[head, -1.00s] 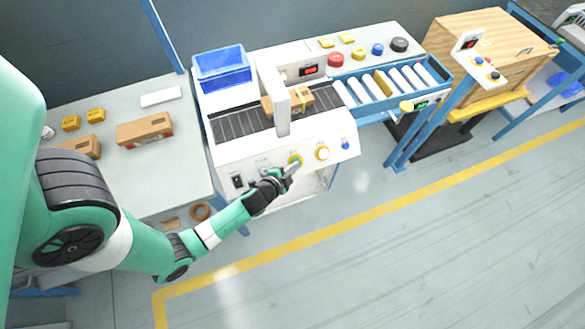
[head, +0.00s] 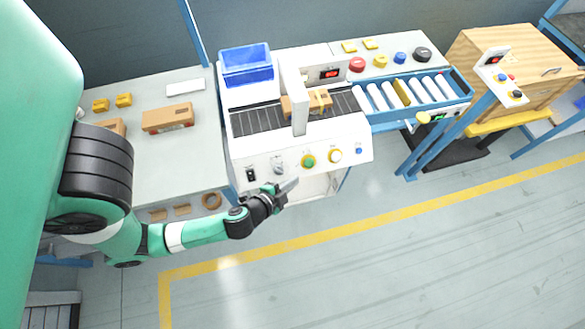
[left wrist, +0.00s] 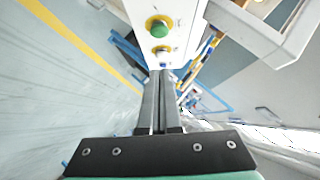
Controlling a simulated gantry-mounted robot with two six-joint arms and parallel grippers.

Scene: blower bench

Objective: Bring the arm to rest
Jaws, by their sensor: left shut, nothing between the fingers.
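My left gripper (head: 290,187) is shut and empty in the head view, just below and in front of the white machine's control panel (head: 290,160). The green button (head: 308,161) on that panel is fully visible, and the fingertips are apart from it. In the left wrist view my closed fingers (left wrist: 160,80) point toward the panel. The green button (left wrist: 159,28) shows beyond their tips with a yellow ring around it. My right gripper is in neither view.
A cardboard box (head: 310,102) sits on the dark belt under the machine's arch. A roller conveyor (head: 415,92) runs to the right. A worktable (head: 175,145) with boxes stands at the left. The floor (head: 420,260) in front is clear, with a yellow line.

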